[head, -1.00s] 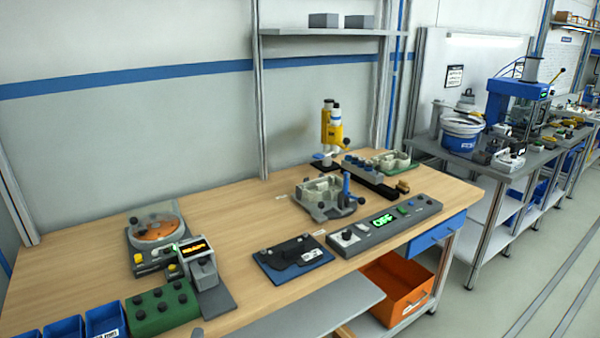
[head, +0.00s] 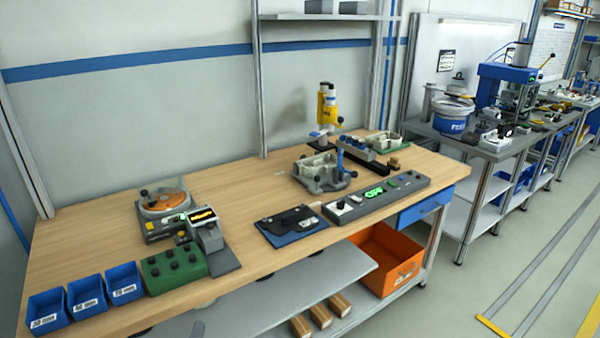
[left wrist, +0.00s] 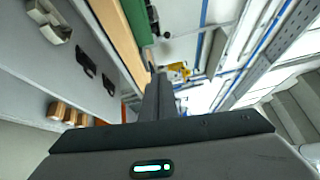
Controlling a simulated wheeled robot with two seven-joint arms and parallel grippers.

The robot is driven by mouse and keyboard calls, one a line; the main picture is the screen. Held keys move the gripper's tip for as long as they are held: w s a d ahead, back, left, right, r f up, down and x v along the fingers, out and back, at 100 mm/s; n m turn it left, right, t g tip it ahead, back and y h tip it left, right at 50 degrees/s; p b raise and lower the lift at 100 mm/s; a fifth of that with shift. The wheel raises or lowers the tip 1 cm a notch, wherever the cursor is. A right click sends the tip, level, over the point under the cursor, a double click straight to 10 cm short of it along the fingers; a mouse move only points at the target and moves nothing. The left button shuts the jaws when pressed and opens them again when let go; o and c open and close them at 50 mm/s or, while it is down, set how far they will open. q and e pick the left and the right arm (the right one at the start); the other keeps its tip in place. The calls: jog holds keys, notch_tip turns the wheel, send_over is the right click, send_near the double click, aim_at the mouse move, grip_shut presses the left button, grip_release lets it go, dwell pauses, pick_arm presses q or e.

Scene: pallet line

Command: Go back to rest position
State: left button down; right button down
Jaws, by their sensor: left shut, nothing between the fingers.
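My left gripper (left wrist: 157,78) shows in the left wrist view as dark fingers pressed together, with nothing between them. It points toward the wooden workbench edge (left wrist: 118,35), apart from the things on the bench. In the head view a small grey tip at the bottom edge may be part of it; too little shows to be sure. My right gripper is in neither current view.
The wooden workbench (head: 90,235) carries blue bins (head: 86,296), a green block (head: 172,270), a blue plate fixture (head: 290,227) and a grey control panel (head: 375,199). An orange crate (head: 400,268) sits beneath. The floor at right is clear.

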pick_arm(q)
jog(key=s+f+n+g, duration=0.3)
jog(key=s+f, duration=0.2)
jog(key=f, duration=0.9)
jog(key=s+f+n+g, duration=0.3)
jog(key=s+f, duration=0.1)
jog(key=f, duration=1)
jog(key=s+f+n+g, duration=0.3)
jog(key=s+f+g, duration=0.15)
jog(key=f, duration=0.85)
jog(key=s+a+f+n+g, duration=0.1)
jog(key=s+f+n+g, duration=0.1)
jog(key=s+f, duration=0.4)
jog(key=s+f+n+g, duration=0.2)
jog(key=s+f, duration=0.4)
jog(key=s, duration=1)
jog(key=s+a+f+n+g, duration=0.1)
jog(key=s+f+n+g, duration=0.2)
jog(key=s+f, duration=0.4)
jog(key=s, duration=0.4)
jog(key=shift+s+a+n, duration=0.25)
jog(key=shift+a+n, duration=0.05)
jog(key=shift+n, duration=0.1)
